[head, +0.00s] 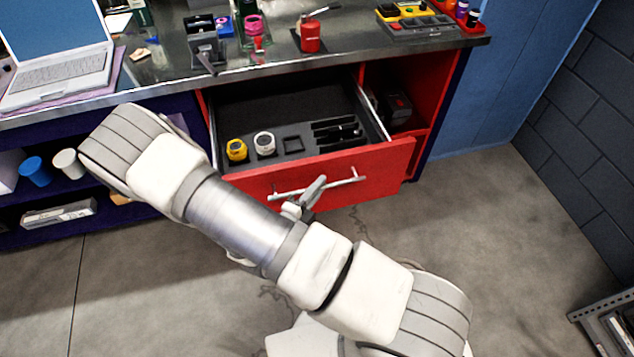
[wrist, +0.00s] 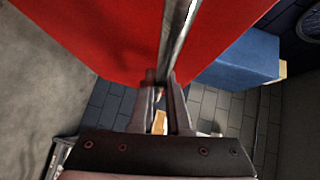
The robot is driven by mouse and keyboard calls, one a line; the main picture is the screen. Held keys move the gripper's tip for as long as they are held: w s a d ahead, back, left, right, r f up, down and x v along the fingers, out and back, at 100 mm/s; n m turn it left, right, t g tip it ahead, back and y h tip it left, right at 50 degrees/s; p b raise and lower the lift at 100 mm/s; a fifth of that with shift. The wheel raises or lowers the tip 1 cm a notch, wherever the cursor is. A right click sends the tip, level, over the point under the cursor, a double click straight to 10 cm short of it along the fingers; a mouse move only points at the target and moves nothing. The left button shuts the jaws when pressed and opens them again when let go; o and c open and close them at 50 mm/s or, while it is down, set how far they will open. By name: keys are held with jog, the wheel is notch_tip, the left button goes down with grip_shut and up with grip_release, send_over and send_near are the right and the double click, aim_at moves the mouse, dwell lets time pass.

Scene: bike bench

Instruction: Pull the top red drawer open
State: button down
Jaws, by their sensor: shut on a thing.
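The top red drawer (head: 250,184) stands pulled out from the bench in the head view, with its dark inside showing. A silver bar handle (head: 342,183) runs across its front. My gripper (head: 306,200) is at the middle of this handle, shut on it. In the wrist view the red drawer front (wrist: 100,35) fills the upper left, and the handle (wrist: 178,40) runs down between the fingertips of my gripper (wrist: 162,84).
Inside the drawer are a yellow round item (head: 236,150), a white one (head: 264,143) and a dark foam insert (head: 293,145). The metal bench top (head: 170,68) above holds a laptop (head: 60,65) and a red can (head: 310,37).

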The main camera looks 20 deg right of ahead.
jog(key=shift+s, duration=0.1)
dwell(0.3)
jog(key=c, duration=0.9)
grip_release()
jog(key=v, duration=1.7)
jog(key=shift+s+a, duration=0.1)
jog(key=shift+a, duration=0.15)
jog(key=s+d+r+n+g+y+p, duration=0.1)
jog(key=d+r+n+y, duration=0.3)
jog(key=r+n, duration=0.4)
jog(key=s+d+r+n+g+y+p, duration=0.1)
jog(key=d+r+n+g+y, duration=0.1)
jog(key=r+n, duration=0.7)
jog(key=s+d+r+n+g+y+p, duration=0.1)
jog(key=d+r+n+y, duration=0.4)
jog(key=r, duration=1)
jog(key=shift+s+d+r+n+g+y, duration=0.15)
jog(key=shift+n+g, duration=0.1)
jog(key=shift+n, duration=0.4)
jog(key=shift+w+d+n+g+y, duration=0.1)
jog(key=shift+n+g+y, duration=0.15)
jog(key=shift+n, duration=0.35)
jog(key=shift+s+d+r+n+g+y, duration=0.1)
jog(key=shift+n+g, duration=0.2)
jog(key=shift+n, duration=0.35)
